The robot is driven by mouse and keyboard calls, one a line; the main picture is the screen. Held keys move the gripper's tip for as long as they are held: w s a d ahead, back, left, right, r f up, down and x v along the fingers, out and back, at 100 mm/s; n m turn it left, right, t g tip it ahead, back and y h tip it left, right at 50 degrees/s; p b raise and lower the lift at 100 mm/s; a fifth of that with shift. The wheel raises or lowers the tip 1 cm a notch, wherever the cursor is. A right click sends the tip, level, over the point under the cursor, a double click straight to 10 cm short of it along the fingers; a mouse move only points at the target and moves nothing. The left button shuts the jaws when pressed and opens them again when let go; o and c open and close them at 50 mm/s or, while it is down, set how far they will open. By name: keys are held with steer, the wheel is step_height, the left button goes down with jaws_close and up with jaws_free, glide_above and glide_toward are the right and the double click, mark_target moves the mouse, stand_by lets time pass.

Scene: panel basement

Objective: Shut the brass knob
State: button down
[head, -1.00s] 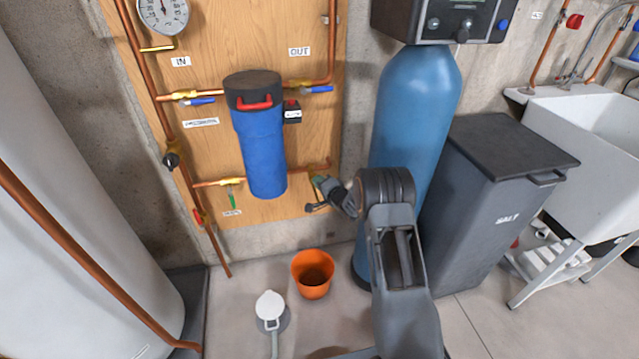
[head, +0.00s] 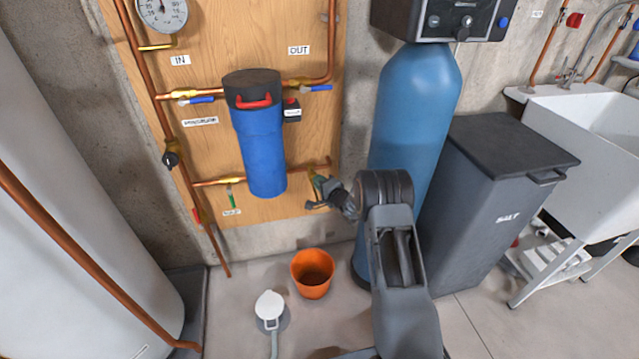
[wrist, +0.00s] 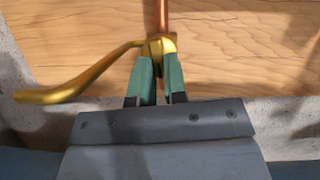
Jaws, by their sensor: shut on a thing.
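The brass knob (wrist: 158,44) is at the end of a copper pipe on the wooden panel. A long curved brass arm (wrist: 80,84) reaches from it to the left in the wrist view. My gripper (wrist: 160,68) has its two green fingers shut on the brass knob, one finger on each side. In the head view my gripper (head: 319,190) is at the panel's lower right edge, right of the blue filter housing (head: 259,145). There the brass fitting is small and partly hidden by my gripper.
An orange bucket (head: 312,280) stands on the floor below. A blue tank (head: 415,105) and a grey salt bin (head: 490,200) stand to the right. A white tank (head: 70,240) fills the left side. The wooden panel (wrist: 250,45) lies just behind the knob.

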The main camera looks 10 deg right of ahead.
steer(key=shift+m, duration=0.3)
stand_by(1.3)
stand_by(0.5)
steer(key=c, duration=1.1)
jaws_free()
steer(key=shift+s+d, duration=0.1)
steer(key=p+v, duration=0.2)
steer(key=v, duration=1.1)
steer(key=shift+s+d+f, duration=0.1)
steer(key=shift+s+f, duration=0.05)
steer(key=shift+s, duration=0.15)
